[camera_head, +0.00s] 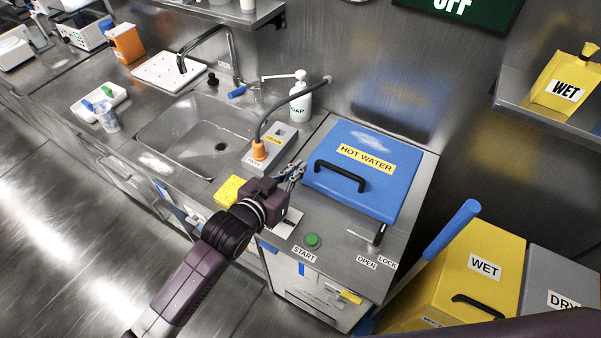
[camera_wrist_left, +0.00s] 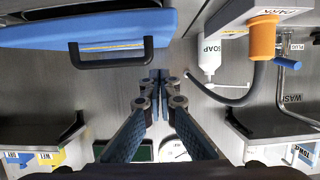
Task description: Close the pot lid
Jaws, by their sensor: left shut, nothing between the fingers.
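The pot lid is a blue square panel (camera_head: 385,189) labelled HOT WATER, with a black bar handle (camera_head: 340,176) near its front edge. It lies about flat over the steel unit; I cannot tell whether it is fully seated. In the left wrist view the lid (camera_wrist_left: 40,32) is at upper left with its handle (camera_wrist_left: 112,62) in sight. My left gripper (camera_head: 294,171) is shut and empty, just left of the lid and apart from the handle. Its fingertips (camera_wrist_left: 159,80) meet in the left wrist view. My right gripper is out of view.
A green START button (camera_head: 312,240) and a lock lever (camera_head: 379,234) sit in front of the lid. Yellow WET bin (camera_head: 468,287) stands right.

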